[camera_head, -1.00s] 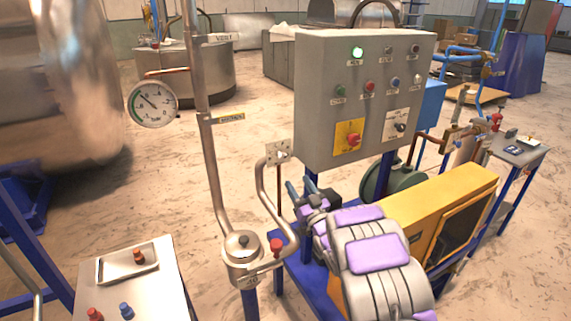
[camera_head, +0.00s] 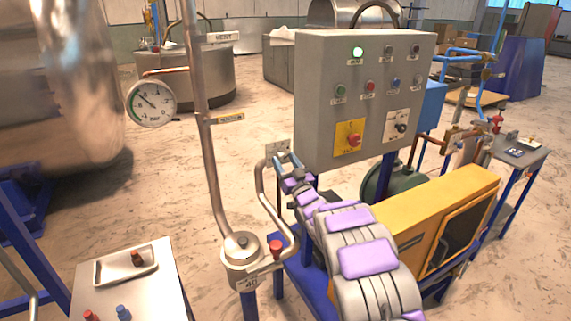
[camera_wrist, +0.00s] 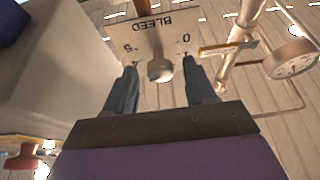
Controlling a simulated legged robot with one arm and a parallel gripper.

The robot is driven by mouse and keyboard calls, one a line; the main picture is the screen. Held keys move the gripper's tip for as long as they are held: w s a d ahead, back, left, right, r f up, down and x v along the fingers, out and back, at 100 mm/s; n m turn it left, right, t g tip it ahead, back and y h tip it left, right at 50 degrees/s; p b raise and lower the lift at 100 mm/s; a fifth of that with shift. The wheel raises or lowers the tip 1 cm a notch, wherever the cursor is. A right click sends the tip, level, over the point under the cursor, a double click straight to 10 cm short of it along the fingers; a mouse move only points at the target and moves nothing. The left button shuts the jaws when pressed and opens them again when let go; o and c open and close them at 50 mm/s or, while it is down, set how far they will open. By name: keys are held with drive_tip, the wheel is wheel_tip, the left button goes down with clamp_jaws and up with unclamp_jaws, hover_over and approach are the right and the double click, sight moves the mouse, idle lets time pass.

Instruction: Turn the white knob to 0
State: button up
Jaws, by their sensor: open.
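The pale, rounded white knob (camera_wrist: 160,70) sits on a plate marked BLEED (camera_wrist: 158,38) in the wrist view. The plate reads upside down, with 0 at right and 5 at left; the knob's pointer direction is unclear. My gripper (camera_wrist: 160,66) is open, one dark finger on each side of the knob, with visible gaps between. In the head view the plate (camera_head: 271,148) stands at the top of a bent pipe, and my gripper (camera_head: 284,160) is right in front of it, hiding the knob.
A grey control box (camera_head: 365,100) stands close to the right of the plate. A pressure gauge (camera_head: 151,103) is on the vertical pipe at left. A red knob (camera_head: 276,246) sits on the fitting below. A yellow housing (camera_head: 440,220) stands right of my arm.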

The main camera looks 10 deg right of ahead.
drive_tip(key=shift+c, duration=0.5)
drive_tip(key=c, duration=0.9)
